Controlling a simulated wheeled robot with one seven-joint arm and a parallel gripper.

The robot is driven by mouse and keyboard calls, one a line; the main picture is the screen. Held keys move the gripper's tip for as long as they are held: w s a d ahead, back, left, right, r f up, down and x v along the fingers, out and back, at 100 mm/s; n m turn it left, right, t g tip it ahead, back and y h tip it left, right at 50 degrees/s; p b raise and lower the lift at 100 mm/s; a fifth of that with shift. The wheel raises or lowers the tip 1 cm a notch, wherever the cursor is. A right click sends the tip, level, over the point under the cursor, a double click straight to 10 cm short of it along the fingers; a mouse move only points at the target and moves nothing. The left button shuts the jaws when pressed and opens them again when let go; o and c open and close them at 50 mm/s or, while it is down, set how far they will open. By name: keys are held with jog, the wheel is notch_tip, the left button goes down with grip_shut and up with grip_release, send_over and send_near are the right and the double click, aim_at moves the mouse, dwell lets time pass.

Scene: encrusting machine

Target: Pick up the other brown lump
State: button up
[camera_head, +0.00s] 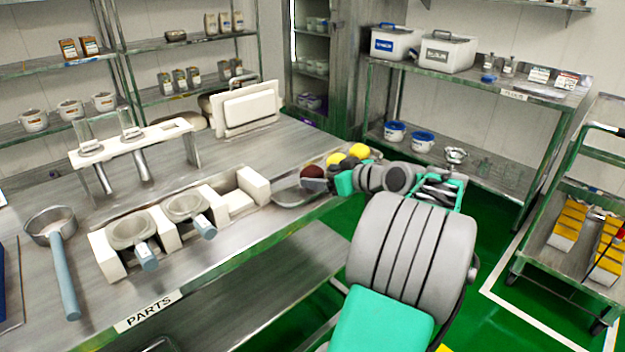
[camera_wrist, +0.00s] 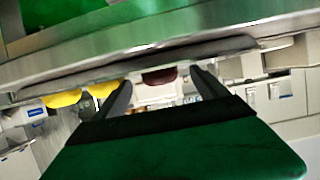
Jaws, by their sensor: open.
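A dark reddish-brown lump (camera_head: 313,171) lies at the tray's near side, toward the right end of the steel table. It also shows in the wrist view (camera_wrist: 158,76), partly cut off by the table or tray edge. My gripper (camera_wrist: 162,82) is open, with one dark finger on each side of the lump in that picture. No contact with the lump is visible. In the head view my gripper (camera_head: 335,180) is just right of the lump, its fingers partly hidden. I make out only one brown lump.
Yellow lumps (camera_head: 358,150) lie just behind the brown one, also in the wrist view (camera_wrist: 62,98). A metal tray or scoop (camera_head: 298,198) is at the table edge. White holders with metal cups (camera_head: 130,230) stand left. Green floor is open to the right.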

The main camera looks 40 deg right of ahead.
aim_at(319, 175)
jog(key=x, duration=0.3)
jog(key=shift+f, duration=0.15)
jog(key=shift+c, duration=0.2)
jog(key=c, duration=1.5)
